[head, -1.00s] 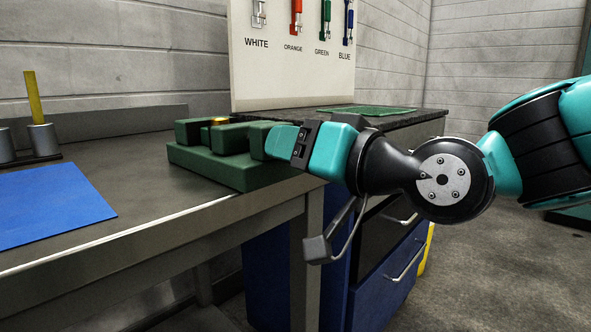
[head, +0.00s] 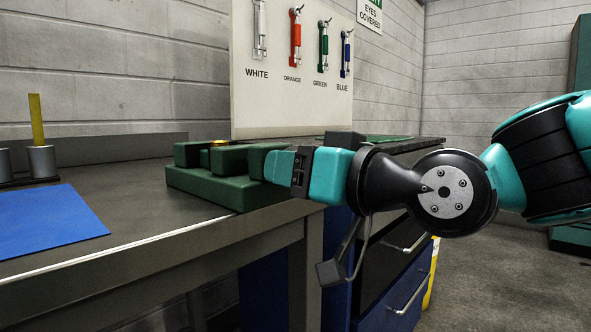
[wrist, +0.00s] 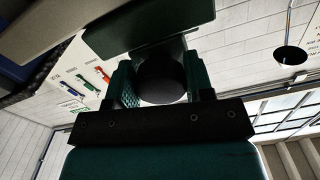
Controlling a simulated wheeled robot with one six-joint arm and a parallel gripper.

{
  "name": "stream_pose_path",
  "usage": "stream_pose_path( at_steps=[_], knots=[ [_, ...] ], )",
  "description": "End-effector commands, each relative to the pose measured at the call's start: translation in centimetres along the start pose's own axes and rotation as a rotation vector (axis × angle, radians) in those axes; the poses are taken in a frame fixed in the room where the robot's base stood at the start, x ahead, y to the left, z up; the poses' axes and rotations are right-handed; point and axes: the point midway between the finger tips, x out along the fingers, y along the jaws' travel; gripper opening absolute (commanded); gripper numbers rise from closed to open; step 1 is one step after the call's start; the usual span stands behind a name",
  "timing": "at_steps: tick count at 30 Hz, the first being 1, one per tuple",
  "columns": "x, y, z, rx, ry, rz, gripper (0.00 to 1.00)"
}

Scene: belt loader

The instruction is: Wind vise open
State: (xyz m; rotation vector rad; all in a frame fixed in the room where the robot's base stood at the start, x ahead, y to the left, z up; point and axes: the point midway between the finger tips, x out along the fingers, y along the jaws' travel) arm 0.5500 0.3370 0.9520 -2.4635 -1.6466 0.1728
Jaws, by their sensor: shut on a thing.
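The green vise (head: 220,187) sits on the bench near its right end. A small yellow-gold piece (head: 220,142) shows between its jaw blocks. My gripper (head: 274,165) reaches in from the right and is at the vise's right side. In the wrist view my gripper (wrist: 160,88) has its two green fingers on either side of a dark round knob (wrist: 160,76) and is shut on it. The vise body shows as a dark green block (wrist: 150,30) just beyond the knob. My fingertips and the knob are mostly hidden in the head view.
A blue mat (head: 45,218) and metal cylinders (head: 41,160), one with a yellow rod (head: 37,120), are on the bench at left. A tool board (head: 290,75) with several hanging tools stands behind. A blue drawer cabinet (head: 395,295) is below my wrist.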

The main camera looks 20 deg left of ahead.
Motion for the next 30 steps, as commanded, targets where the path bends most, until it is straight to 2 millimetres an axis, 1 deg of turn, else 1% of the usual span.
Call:
stream_pose_path(
  at_steps=[1,4,16,20,23,26,30],
  knots=[
    [0.0,0.0,0.1,-0.001,-0.004,0.001,0.5],
    [0.0,0.0,0.1,0.0,-0.003,0.001,0.73],
    [0.0,0.0,0.0,0.001,0.0,0.0,0.73],
    [-0.6,0.1,-0.1,0.0,0.001,0.001,0.73],
    [-1.9,0.1,-0.1,0.001,0.001,0.002,0.73],
    [-4.1,0.1,-0.2,0.001,0.002,0.005,0.73],
    [-7.8,0.2,-0.1,0.001,0.002,0.007,0.73]
  ],
)
